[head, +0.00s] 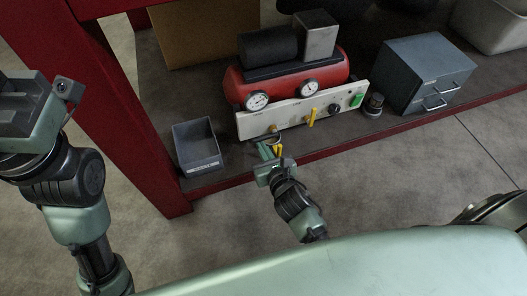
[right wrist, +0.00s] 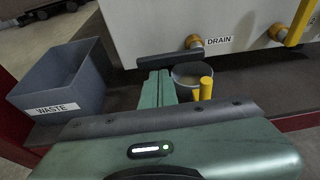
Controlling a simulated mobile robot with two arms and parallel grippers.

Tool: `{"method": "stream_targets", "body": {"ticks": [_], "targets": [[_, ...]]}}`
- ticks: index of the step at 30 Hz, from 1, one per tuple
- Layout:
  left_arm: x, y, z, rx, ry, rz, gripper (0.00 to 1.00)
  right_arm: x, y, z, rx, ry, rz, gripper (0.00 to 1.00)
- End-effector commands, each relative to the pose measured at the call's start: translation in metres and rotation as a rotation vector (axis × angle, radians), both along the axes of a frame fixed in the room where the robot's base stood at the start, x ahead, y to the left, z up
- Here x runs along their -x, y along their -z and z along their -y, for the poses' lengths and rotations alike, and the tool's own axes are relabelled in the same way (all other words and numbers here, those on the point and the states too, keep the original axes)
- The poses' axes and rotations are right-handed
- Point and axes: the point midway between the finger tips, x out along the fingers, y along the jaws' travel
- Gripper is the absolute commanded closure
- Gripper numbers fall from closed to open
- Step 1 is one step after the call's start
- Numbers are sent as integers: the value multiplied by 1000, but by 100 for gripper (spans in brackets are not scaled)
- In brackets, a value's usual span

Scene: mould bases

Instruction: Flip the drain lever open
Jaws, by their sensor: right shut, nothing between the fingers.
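The drain valve (right wrist: 195,42) is a brass fitting low on the cream panel, left of the DRAIN label (right wrist: 219,41). It also shows in the head view (head: 273,128). A dark bar (right wrist: 160,61) lies just below it in the right wrist view, near my fingertips. A yellow upright piece (right wrist: 206,86) stands before a small round cup (right wrist: 190,72); I cannot tell whether it belongs to the drain lever. My right gripper (right wrist: 155,88) is shut and empty, its fingers left of the cup. My left gripper (head: 38,100) is far left, away from the panel; its jaws are unclear.
The panel is mounted on a red compressor (head: 290,88) with two gauges. A second yellow lever (head: 311,117) is right of the drain. A grey WASTE bin (head: 197,146) stands left, a drawer cabinet (head: 425,72) right. The red shelf edge (head: 410,119) runs along the front.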

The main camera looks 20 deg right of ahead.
Motion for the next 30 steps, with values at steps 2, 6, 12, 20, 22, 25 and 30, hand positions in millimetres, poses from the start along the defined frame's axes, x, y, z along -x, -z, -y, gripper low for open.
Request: {"method": "stream_targets", "body": {"ticks": [2, 6, 12, 20, 22, 25, 30], "targets": [[-1, 1, 0, 1, 0, -9, 64, 0, -4, 0, -2, 1, -1, 100], [-2, 2, 0, 0, 0, -10, 64, 0, -4, 0, -1, 0, -1, 100], [-2, 2, 0, 0, 0, -10, 64, 0, -4, 0, -2, 1, -1, 100], [-1, -4, -1, 4, 3, -10, 64, 0, -8, 0, -38, 0, -2, 100], [-2, 0, -2, 7, 3, -21, 64, 0, -8, 0, -52, 0, -4, 100], [-5, 5, -2, 9, 4, -40, 64, 0, -8, -1, -64, -1, -3, 100], [-7, 3, -2, 6, 4, -48, 64, 0, -12, -1, -96, -1, -2, 100]]}}
